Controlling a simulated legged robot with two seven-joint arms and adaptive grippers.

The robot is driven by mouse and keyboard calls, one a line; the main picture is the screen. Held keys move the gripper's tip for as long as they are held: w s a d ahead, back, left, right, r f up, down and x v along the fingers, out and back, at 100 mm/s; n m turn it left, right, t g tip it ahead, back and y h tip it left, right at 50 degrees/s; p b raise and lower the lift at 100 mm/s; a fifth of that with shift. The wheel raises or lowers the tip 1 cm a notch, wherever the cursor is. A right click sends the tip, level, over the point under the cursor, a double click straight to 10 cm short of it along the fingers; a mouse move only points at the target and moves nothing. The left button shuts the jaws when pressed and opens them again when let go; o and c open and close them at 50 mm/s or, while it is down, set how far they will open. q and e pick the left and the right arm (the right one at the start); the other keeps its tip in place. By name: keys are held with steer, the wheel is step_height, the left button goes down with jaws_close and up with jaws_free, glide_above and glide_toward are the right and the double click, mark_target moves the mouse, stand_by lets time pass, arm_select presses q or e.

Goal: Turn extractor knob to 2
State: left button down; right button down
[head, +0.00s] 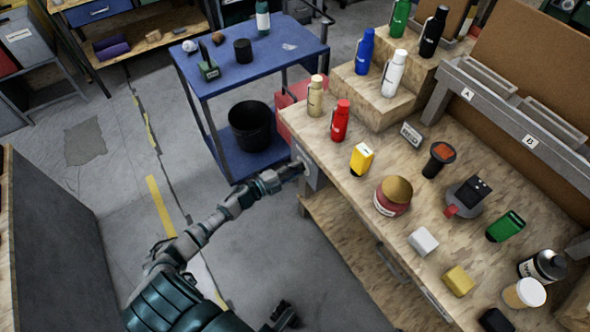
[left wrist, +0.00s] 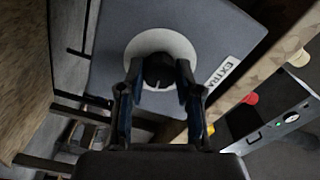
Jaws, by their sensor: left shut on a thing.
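The extractor knob (left wrist: 159,70) is a dark round knob on a pale round plate (left wrist: 143,46), fixed to a grey box (left wrist: 110,30) with a label that reads "EXTRA", the rest cut off. A short pale mark shows on the knob's lower edge in the left wrist view. I cannot read any numbers on the plate. My left gripper (left wrist: 156,78) is shut on the knob, one finger on each side. In the head view my left gripper (head: 298,170) reaches the box (head: 308,163) at the workbench's left end. A dark part at the bottom edge may be my right gripper (head: 284,316); its jaws are unclear.
The wooden workbench (head: 325,160) carries bottles, a red-and-gold jar (head: 393,195), a yellow item (head: 361,158) and several other things. A blue cart (head: 285,45) with a black bin (head: 250,126) stands behind my left arm. Grey floor lies open to the left.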

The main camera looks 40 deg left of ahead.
arm_select(q)
steer(key=shift+s+f, duration=0.15)
steer(key=shift+f, duration=0.15)
steer(key=c, duration=0.8)
jaws_free()
steer(key=shift+o, duration=0.2)
steer(key=shift+r, duration=0.1)
steer(key=v, duration=1.2)
steer(key=shift+a, duration=0.1)
